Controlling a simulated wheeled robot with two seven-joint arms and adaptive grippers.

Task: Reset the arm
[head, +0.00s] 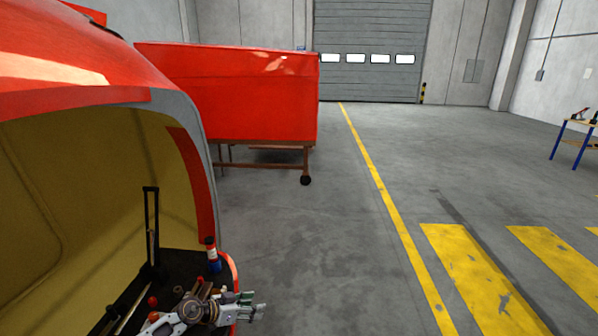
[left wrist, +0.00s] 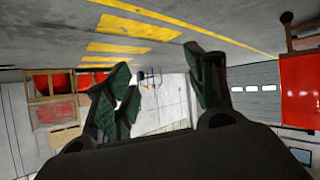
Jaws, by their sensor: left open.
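My left gripper (head: 254,305) shows at the bottom of the head view, pointing right, near the lower edge of the red nosecone (head: 70,55). In the left wrist view the dark green fingers of the left gripper (left wrist: 160,82) are spread apart with nothing between them. The nosecone fills the left side of the head view, with its yellowish hollow inside facing me. My right gripper is not in view.
A small bottle with a blue base (head: 213,262) stands on the nosecone's dark ledge, just behind my left gripper. A red box-shaped body on a wheeled stand (head: 235,95) is behind. A blue-legged table (head: 575,140) stands far right. The grey floor between is clear.

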